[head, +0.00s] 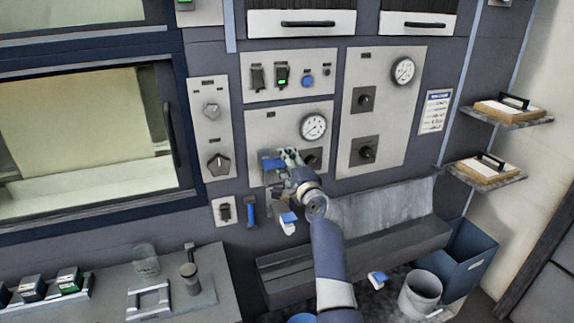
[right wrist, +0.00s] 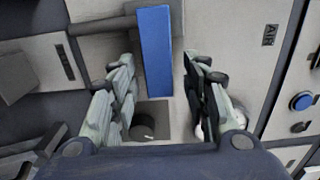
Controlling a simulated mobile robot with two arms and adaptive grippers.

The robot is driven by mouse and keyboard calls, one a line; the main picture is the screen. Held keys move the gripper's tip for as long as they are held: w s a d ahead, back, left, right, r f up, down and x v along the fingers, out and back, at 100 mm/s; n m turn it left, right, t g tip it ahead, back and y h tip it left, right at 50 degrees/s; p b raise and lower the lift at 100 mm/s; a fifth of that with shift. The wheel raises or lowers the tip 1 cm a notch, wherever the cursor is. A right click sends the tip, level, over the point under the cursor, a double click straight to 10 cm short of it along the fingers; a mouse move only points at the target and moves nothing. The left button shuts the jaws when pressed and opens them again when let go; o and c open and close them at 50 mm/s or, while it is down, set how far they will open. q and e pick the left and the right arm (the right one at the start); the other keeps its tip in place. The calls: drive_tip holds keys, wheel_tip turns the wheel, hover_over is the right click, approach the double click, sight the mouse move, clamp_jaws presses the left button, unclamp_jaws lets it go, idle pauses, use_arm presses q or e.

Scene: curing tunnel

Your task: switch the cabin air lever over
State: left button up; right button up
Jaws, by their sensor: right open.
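The air lever has a blue handle (head: 272,164) on the pale panel left of centre in the head view, below a round gauge. In the right wrist view the blue handle (right wrist: 155,52) lies between my finger tips, with a grey bar running left from its top. A label reading AIR (right wrist: 270,35) is on the panel beside it. My right gripper (head: 285,158) is at the panel beside the lever; it also shows in the right wrist view (right wrist: 157,68). Its fingers are open, one on each side of the handle, with visible gaps. My left gripper is out of view.
A black knob (head: 312,158) sits close to the gripper on the same panel, under the gauge (head: 313,126). Another blue handle (head: 250,210) hangs below, next to a small switch plate (head: 225,210). A grey trough (head: 380,235) runs below right.

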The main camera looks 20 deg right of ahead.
wheel_tip(320, 180, up, 10)
drive_tip(key=shift+f, duration=0.1)
idle(0.4)
